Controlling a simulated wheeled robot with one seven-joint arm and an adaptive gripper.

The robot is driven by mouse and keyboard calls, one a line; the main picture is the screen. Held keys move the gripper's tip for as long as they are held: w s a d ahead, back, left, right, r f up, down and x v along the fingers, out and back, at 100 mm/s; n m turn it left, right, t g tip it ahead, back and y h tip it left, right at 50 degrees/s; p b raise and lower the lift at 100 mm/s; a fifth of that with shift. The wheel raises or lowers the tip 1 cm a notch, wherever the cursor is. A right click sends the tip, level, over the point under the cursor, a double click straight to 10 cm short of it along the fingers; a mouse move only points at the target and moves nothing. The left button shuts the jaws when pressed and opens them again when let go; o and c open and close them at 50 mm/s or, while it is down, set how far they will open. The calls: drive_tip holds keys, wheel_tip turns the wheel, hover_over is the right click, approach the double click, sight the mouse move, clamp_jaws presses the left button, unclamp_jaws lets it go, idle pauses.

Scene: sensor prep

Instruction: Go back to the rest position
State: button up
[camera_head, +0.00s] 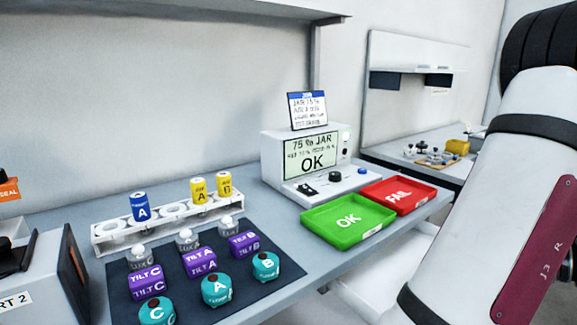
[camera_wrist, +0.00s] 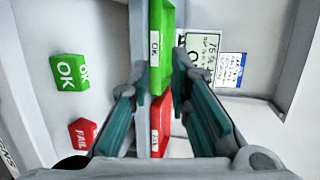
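My gripper (camera_wrist: 158,78) is open in the wrist view, its two teal-padded fingers apart with nothing held between them. Beyond the fingers, that view shows the edges of the green OK tray (camera_wrist: 166,40) and the red FAIL tray (camera_wrist: 160,125). My arm fills the right side of the head view, and the gripper itself is out of that view. In the head view, the green OK tray (camera_head: 346,222) and red FAIL tray (camera_head: 399,195) lie on the bench with no objects visible in them.
A white instrument (camera_head: 270,162) displays "75 % JAR" and "OK". A white rack (camera_head: 112,232) holds one blue and two yellow cans. Teal, purple and grey pieces stand on a dark mat (camera_head: 240,297). Green (camera_wrist: 68,72) and red (camera_wrist: 82,133) labelled blocks show beyond the bench edge.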

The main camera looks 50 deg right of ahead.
drive_tip(key=w+a+n+g+y+b, duration=0.4)
drive_tip(key=w+a+n+g+y, duration=0.45)
drive_tip(key=w+a, duration=1.1)
drive_tip(key=s+a+f+n+g+h+b, duration=0.3)
drive_tip(key=s+a+f+n+h, duration=0.15)
drive_tip(key=a, duration=0.45)
drive_tip(key=s+a+f+n+g+h+b, duration=0.25)
drive_tip(key=s+a+f+n+h, duration=0.2)
drive_tip(key=a, duration=0.45)
wheel_tip(320, 180, up, 31)
drive_tip(key=d+n+t+p, duration=0.1)
drive_tip(key=t+p, duration=0.2)
drive_tip(key=p, duration=2.6)
drive_tip(key=shift+w+y, duration=0.35)
